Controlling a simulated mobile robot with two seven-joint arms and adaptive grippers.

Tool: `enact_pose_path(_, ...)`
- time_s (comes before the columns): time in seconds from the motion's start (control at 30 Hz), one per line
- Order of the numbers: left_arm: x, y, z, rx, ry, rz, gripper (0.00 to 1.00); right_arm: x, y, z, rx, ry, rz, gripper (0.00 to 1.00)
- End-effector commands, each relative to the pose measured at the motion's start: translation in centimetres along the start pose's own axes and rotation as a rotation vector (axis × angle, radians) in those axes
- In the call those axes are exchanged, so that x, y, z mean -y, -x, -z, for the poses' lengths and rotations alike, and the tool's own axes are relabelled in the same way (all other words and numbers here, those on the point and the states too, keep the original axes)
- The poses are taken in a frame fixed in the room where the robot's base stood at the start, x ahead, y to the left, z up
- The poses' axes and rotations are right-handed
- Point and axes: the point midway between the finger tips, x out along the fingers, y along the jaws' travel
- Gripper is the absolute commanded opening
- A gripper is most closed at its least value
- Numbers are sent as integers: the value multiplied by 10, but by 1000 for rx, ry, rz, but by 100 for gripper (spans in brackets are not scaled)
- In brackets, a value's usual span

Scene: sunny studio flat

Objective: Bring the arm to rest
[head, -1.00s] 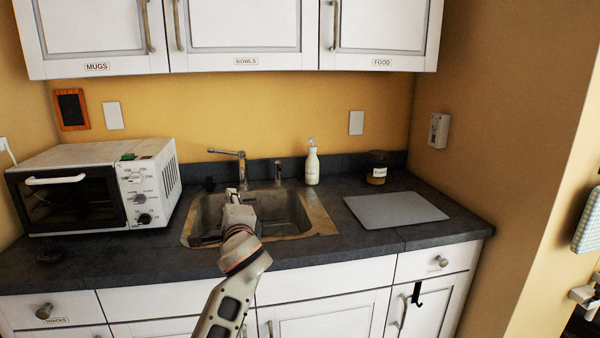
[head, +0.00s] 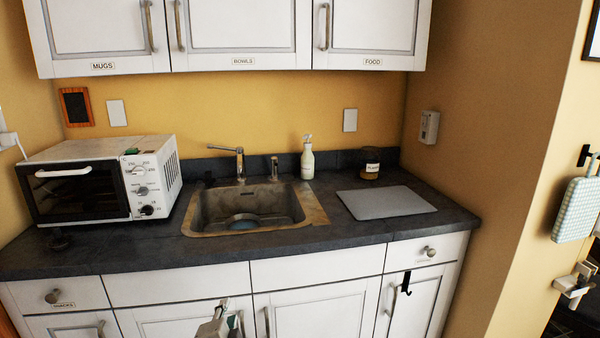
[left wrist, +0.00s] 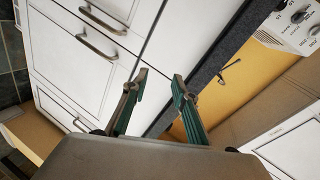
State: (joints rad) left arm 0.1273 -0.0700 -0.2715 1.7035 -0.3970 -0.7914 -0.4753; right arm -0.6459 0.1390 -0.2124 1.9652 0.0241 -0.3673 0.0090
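My left gripper (head: 222,312) hangs low at the bottom edge of the head view, in front of the white lower cabinet doors and below the counter front. Its two fingers also show in the left wrist view (left wrist: 157,90), spread apart with nothing between them. Cabinet fronts and the counter edge show beyond them. Most of the left arm is out of the picture.
The dark counter (head: 140,250) holds a toaster oven (head: 100,185), a sink (head: 295,208) with a bluish round dish (head: 243,217), a soap bottle (head: 307,160), a jar (head: 370,165) and a grey board (head: 385,202). Cabinet handles (head: 392,298) stick out near the gripper's height.

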Motion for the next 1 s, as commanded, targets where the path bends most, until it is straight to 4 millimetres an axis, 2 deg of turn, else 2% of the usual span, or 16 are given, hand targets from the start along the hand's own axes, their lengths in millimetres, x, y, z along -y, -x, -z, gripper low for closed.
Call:
enact_pose_path(0.03, -36, 15, -18, -9, 66, -47, 28, 0, 0, -1, 2, 0, 0, 40)
enact_pose_path(0.2, -126, 71, -59, -37, 326, -177, 28, 1, 0, -2, 3, 0, 1, 40)
enact_pose_path(0.3, -170, 112, -80, -37, 483, -250, 28, 1, 0, -3, 6, 0, 1, 40)
enact_pose_path(0.43, -214, 168, -104, -22, 680, -333, 28, 1, 0, -5, 8, 0, 2, 40)
enact_pose_path(0.6, -244, 222, -122, 6, 870, -401, 28, 1, 0, -5, 9, 0, 2, 40)
enact_pose_path(0.7, -251, 238, -127, 16, 930, -420, 28, 1, 0, -5, 9, 0, 2, 40)
enact_pose_path(0.8, -253, 244, -129, 20, 957, -427, 28, 1, 0, -5, 9, 0, 2, 40)
enact_pose_path(1.0, -254, 244, -129, 20, 959, -428, 28, 1, 1, -4, 8, 0, 2, 40)
